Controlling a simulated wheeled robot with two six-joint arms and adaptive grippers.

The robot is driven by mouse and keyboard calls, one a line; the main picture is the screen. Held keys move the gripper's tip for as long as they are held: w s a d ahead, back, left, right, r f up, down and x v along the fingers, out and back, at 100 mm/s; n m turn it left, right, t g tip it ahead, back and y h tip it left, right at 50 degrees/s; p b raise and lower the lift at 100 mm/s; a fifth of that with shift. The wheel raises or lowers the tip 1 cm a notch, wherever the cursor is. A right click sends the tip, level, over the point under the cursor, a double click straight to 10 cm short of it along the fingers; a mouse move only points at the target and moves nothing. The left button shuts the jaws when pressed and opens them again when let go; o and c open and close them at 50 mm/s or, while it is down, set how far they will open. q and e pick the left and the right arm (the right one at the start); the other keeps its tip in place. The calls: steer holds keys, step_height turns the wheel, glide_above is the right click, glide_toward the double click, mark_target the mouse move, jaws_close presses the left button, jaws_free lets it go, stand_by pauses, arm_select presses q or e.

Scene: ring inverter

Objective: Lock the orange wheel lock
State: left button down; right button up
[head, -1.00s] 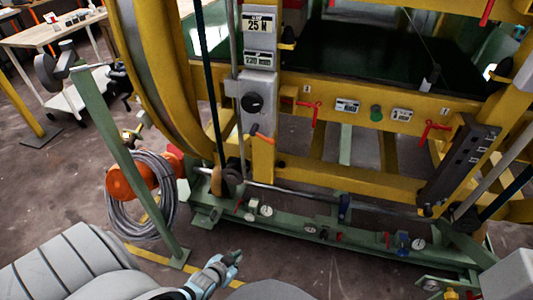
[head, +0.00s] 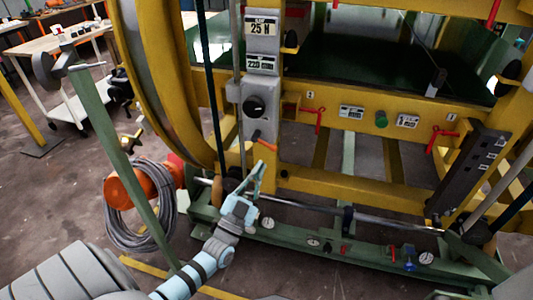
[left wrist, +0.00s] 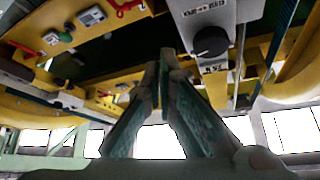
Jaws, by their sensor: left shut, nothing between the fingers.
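The orange wheel lock (head: 266,144) shows in the head view as a small orange handle at the foot of the grey control box (head: 262,100), on the yellow post beside the big yellow ring (head: 150,80). My left gripper (head: 260,168) is shut and empty. Its tips point up, just below the orange handle in the picture; I cannot tell whether they touch it. In the left wrist view the shut fingers (left wrist: 165,60) point up toward the machine, left of the black knob (left wrist: 210,41). The orange handle is not clear there. My right gripper is out of view.
A green base beam (head: 290,235) with gauges runs below the yellow frame. A green post (head: 120,150), an orange drum (head: 125,188) and a cable coil (head: 140,235) stand at the left. Red handles (head: 319,120) stick out from the yellow crossbar.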

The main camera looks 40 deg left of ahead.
arm_select(q)
steer(key=w+a+b, duration=0.2)
steer(key=w+b, duration=0.1)
steer(key=w, duration=0.5)
steer(key=shift+w+a+r, duration=0.35)
steer(key=shift+w+r, duration=0.05)
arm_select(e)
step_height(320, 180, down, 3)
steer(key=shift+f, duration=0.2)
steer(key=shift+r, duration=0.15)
arm_select(q)
steer(key=shift+f+m+h, duration=0.1)
steer(key=shift+m+h, duration=0.3)
steer(key=shift+m, duration=0.2)
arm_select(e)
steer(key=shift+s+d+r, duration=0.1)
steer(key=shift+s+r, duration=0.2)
